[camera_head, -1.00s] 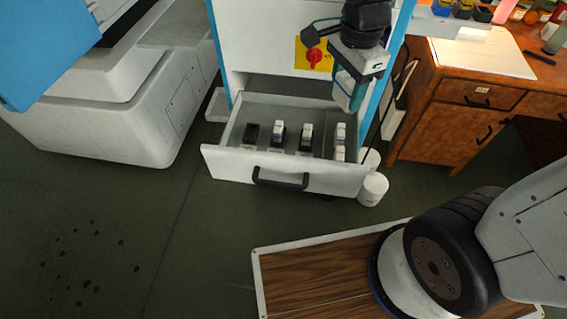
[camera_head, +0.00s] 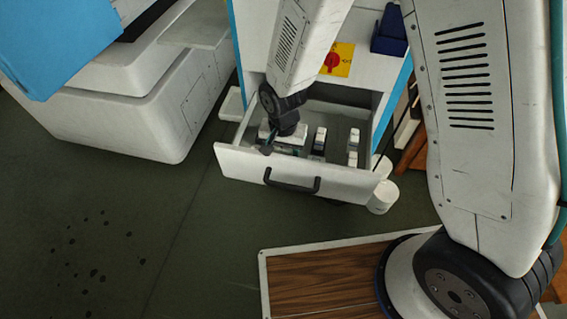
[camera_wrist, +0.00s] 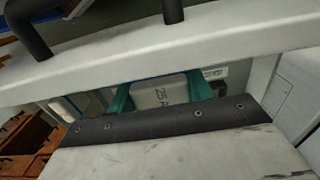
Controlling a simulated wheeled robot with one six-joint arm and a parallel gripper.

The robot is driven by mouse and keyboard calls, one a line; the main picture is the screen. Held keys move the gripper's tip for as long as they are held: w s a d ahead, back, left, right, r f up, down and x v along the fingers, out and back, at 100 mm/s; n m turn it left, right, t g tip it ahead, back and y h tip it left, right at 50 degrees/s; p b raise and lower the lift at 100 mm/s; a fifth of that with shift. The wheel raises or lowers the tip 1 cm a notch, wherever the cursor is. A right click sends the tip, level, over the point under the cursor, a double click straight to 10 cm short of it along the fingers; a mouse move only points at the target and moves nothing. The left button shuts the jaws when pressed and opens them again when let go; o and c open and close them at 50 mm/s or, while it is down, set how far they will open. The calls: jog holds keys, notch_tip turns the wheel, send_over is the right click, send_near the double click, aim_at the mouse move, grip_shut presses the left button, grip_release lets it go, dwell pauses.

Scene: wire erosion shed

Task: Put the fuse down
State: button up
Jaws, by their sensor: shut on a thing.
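The fuse (camera_wrist: 163,93) is a pale block marked "25 A". In the wrist view it sits between the teal fingers of my gripper (camera_wrist: 163,97), which is shut on it. In the head view my gripper (camera_head: 268,147) is down in the left part of the open drawer (camera_head: 235,160), and my wrist hides the fuse and most of the fingers. Whether the fuse touches the drawer floor cannot be told. Other black-and-white fuses stand upright to the right of my gripper, one in the middle (camera_head: 319,141) and more at the right (camera_head: 353,146).
The drawer's front wall, with a black handle (camera_head: 292,186), stands close in front of my gripper. The cabinet has a red switch (camera_head: 332,62) on a yellow plate. White cylinders (camera_head: 383,197) stand on the floor right of the drawer. The floor at left is clear.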

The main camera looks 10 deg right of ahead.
jog(key=shift+f, duration=2.5)
jog(key=o, duration=1.1)
jog(key=shift+f, duration=0.15)
